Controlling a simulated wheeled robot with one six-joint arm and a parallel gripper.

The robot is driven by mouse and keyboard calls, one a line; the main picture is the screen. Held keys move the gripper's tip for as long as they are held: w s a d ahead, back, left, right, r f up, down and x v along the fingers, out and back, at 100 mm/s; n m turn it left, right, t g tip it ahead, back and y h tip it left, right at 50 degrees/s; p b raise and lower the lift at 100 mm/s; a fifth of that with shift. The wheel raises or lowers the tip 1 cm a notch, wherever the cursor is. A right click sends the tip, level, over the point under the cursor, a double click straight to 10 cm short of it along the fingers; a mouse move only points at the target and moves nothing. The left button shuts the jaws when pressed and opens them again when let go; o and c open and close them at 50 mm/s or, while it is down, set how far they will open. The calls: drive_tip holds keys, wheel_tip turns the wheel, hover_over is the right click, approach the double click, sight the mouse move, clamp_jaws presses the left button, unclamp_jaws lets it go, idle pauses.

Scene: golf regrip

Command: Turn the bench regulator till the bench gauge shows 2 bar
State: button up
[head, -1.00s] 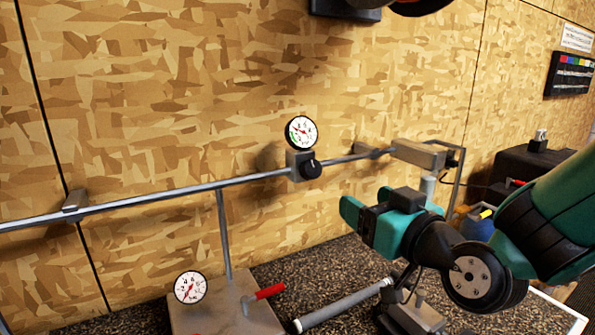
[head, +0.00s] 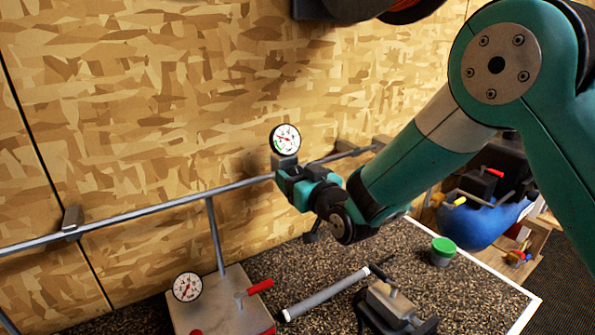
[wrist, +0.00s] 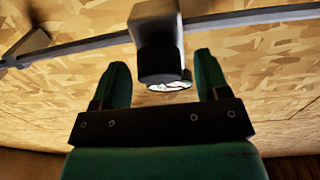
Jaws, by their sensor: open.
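The bench gauge (head: 285,139) is a round white dial with a black rim, a green band and a red needle; its numbers are too small to read. It stands above a grey regulator block on the wall pipe. In the wrist view the regulator's black knob (wrist: 160,65) sticks out from the grey block (wrist: 152,22), with a sliver of the dial (wrist: 170,87) beside it. My gripper (head: 285,179) is open at the regulator, hiding the knob in the head view. In the wrist view the fingers (wrist: 162,66) stand either side of the knob, with visible gaps.
The pipe (head: 140,217) runs along the wooden wall. Below stands a metal box (head: 222,300) with a second gauge (head: 187,287) and a red lever (head: 260,286). A grey tube (head: 325,294), a vice (head: 392,300) and a green-lidded jar (head: 443,251) are on the speckled bench.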

drive_tip(key=c, duration=0.9)
drive_tip(key=shift+w+f+b, duration=0.1)
drive_tip(key=shift+f+b, duration=0.1)
drive_tip(key=shift+b, duration=0.5)
drive_tip(key=n+b, duration=0.1)
drive_tip(key=b, duration=0.2)
drive_tip(key=shift+d+f+n+y, duration=0.1)
drive_tip(key=shift+f+n+y, duration=0.1)
drive_tip(key=shift+n+y, duration=0.2)
drive_tip(key=n+g+y+b, duration=0.1)
drive_tip(key=n+b, duration=0.1)
drive_tip(key=b, duration=0.4)
drive_tip(key=shift+n, duration=0.3)
drive_tip(key=shift+r+n+g+b, duration=0.2)
drive_tip(key=shift+n+g+b, duration=0.3)
drive_tip(key=shift+b, duration=0.6)
drive_tip(key=shift+r+n+y, duration=0.2)
drive_tip(key=shift+n+y, duration=0.1)
drive_tip(key=shift+n, duration=0.1)
